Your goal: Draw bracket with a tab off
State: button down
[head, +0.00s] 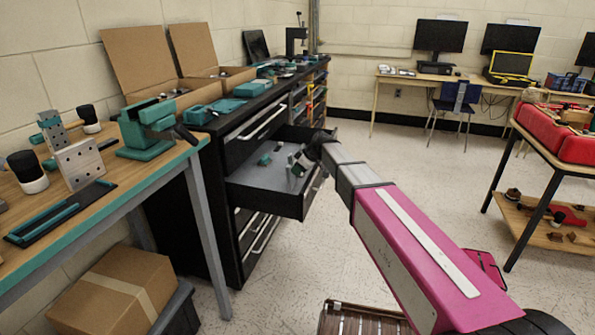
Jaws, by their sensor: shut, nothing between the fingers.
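My arm reaches from the lower right to an open drawer (262,196) in the black cabinet. My gripper (298,167) is over or inside that drawer at its right side. It is small and partly dark in the view; its fingers are shut with nothing held. Small teal pieces (265,159) lie on the drawer's grey floor, left of my gripper. Some small grey shapes are close to the fingers, and I cannot tell them apart from the fingertips. I cannot tell which piece is the bracket with a tab. The drawer's right part is hidden behind my gripper and arm.
A workbench (170,163) at the left holds a teal vise (146,128), a grey holed block (80,163) and a black tray (62,212). A cardboard box (118,292) sits beneath. A table with red bins (560,135) stands right.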

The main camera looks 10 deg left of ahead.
jog(key=shift+w+a, duration=0.1)
jog(key=shift+a, duration=0.45)
jog(key=shift+r, duration=0.1)
jog(key=a+r+v, duration=0.1)
jog(key=v, duration=0.6)
dwell(0.3)
jog(key=shift+a+r, duration=0.1)
